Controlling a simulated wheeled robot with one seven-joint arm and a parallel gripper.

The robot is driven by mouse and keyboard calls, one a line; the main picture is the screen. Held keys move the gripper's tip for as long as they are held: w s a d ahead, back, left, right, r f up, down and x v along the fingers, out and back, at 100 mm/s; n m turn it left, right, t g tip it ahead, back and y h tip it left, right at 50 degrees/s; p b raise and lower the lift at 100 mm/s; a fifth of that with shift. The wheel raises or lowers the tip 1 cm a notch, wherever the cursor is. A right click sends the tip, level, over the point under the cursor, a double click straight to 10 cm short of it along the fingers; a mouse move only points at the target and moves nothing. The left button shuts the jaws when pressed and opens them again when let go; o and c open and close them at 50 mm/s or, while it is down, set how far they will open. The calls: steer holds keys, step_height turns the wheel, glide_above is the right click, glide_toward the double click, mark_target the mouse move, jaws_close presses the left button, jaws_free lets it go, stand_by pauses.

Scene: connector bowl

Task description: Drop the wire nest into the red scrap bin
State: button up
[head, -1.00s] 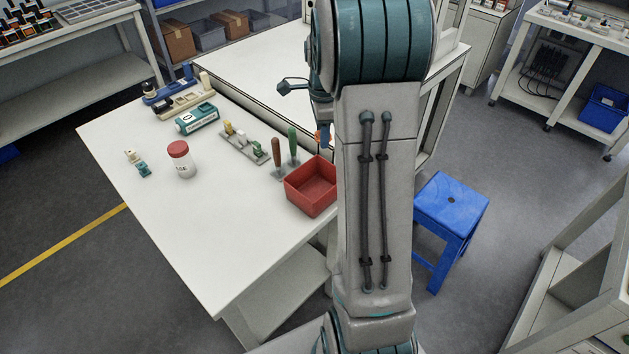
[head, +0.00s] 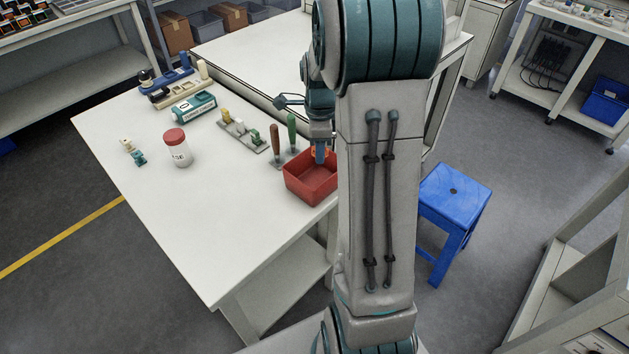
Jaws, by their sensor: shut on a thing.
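The red scrap bin (head: 300,192) is an open-topped box near the right edge of the white table, partly hidden by my arm. My gripper (head: 320,156) points down at the back of the bin's opening, with its blue finger at about rim level. It is shut on the wire nest (head: 314,153), of which only a small orange bit shows beside the finger. The rest of the nest is hidden, and I cannot tell whether it touches the bin.
Screwdrivers with brown (head: 275,140) and green (head: 291,128) handles stand just behind the bin. A red-lidded jar (head: 178,150), a connector rack (head: 243,135) and a teal-and-white box (head: 194,107) stand left. The table's front is clear. A blue stool (head: 455,198) stands right.

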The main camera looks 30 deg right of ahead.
steer(key=o, duration=1)
step_height(320, 180, up, 14)
steer(key=shift+f, duration=0.1)
steer(key=s+a+f+n+t, duration=0.1)
steer(key=s+a+n, duration=0.3)
steer(key=s+n, duration=0.2)
steer(key=s+a+f+n+t, duration=0.1)
steer(key=s+a+f+n, duration=0.1)
steer(key=s+a+n, duration=0.3)
steer(key=s+a+f+n+t, duration=0.1)
steer(key=s+a+n, duration=0.4)
steer(key=s+n, duration=0.3)
steer(key=shift+f+n, duration=0.2)
steer(key=shift+n, duration=0.8)
steer(key=shift+f+n, duration=0.15)
steer(key=shift+n, duration=0.85)
